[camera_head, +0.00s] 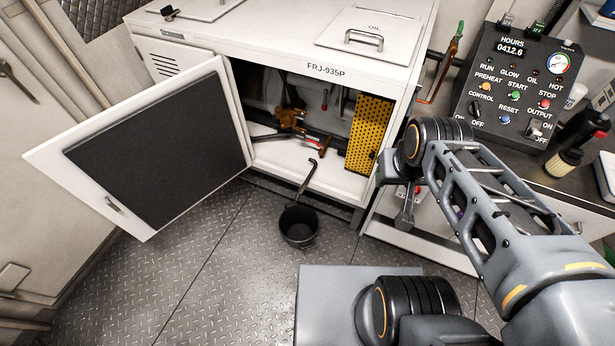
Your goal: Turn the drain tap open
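The cabinet marked FRJ-935P (325,69) stands with its front opening uncovered. Inside, low down, is a brass-coloured fitting (291,117) with a small red part (315,141) to its right, which looks like the drain tap; its exact handle position is too small to tell. A black bucket (299,226) stands on the floor below, with a dark bar or pipe rising from it toward the opening. My gripper (405,218) hangs to the right of the opening, apart from the tap. Its fingers are small and partly hidden by my arm, so I cannot tell their opening.
The white cabinet door (150,150) is swung wide open to the left. A yellow perforated panel (369,134) borders the opening's right side. A control panel (518,88) and bottles stand at right. The metal floor (215,235) around the bucket is clear.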

